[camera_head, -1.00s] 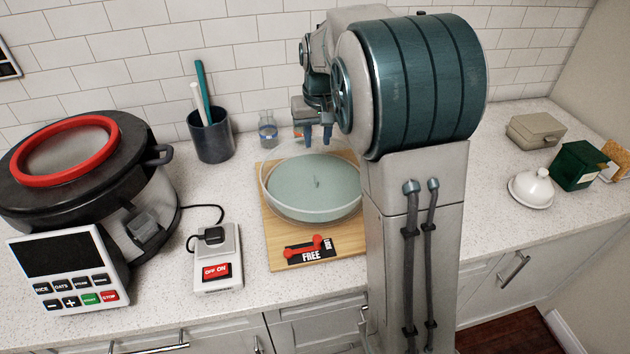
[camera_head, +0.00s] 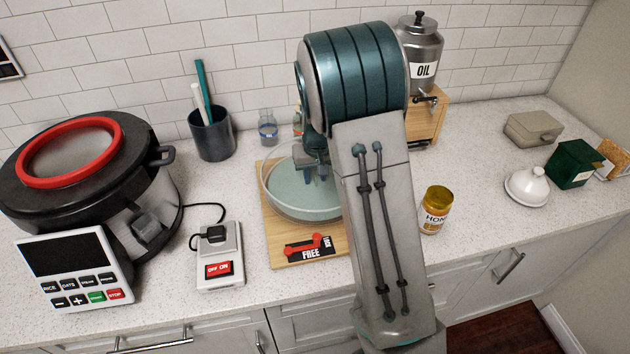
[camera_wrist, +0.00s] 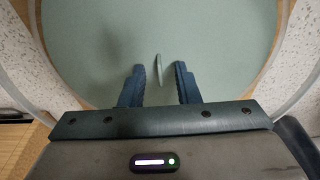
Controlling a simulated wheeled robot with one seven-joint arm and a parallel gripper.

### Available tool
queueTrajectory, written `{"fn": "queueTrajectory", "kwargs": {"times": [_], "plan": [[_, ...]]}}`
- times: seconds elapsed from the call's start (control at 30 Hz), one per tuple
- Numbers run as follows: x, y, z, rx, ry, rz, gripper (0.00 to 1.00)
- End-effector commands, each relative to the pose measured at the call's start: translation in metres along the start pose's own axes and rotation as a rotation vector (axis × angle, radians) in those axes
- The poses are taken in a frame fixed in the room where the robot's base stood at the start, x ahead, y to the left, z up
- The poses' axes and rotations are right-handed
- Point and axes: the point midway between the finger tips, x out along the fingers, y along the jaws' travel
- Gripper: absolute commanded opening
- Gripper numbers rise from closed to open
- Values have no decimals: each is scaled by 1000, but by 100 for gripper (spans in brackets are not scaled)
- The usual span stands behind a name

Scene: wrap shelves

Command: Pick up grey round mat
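The grey round mat (camera_head: 295,196) is a flat grey-green disc inside a clear round rim on a wooden board. In the wrist view the mat (camera_wrist: 95,65) fills most of the picture, and a small thin upright tab (camera_wrist: 158,70) stands near its middle. My gripper (camera_wrist: 160,67) is open above the mat, with one blue finger on each side of the tab and gaps between. In the head view my gripper (camera_head: 312,178) is over the mat, partly hidden by my arm. My arm hides the mat's right side.
The wooden board (camera_head: 275,245) carries a black-red "FREE" label. A large cooker (camera_head: 150,205) and a switch box (camera_head: 219,255) stand left. A dark cup (camera_head: 211,137) and small bottles stand behind. A honey jar (camera_head: 436,209) and oil canister (camera_head: 421,50) are right.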

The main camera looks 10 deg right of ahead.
Motion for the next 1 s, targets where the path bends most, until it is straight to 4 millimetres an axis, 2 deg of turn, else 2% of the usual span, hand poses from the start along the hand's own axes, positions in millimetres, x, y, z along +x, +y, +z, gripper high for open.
{"fn": "queueTrajectory", "kwargs": {"times": [0.2,0.3,0.33,0.73,0.87,1.0], "plan": [[1,0,0,0,1,0,29],[1,0,0,0,1,0,1],[1,0,0,0,1,0,0],[-4,0,-2,-1,4,-1,0],[-23,-1,-5,-2,7,-1,0],[-52,-1,-9,-2,8,-1,0]]}}
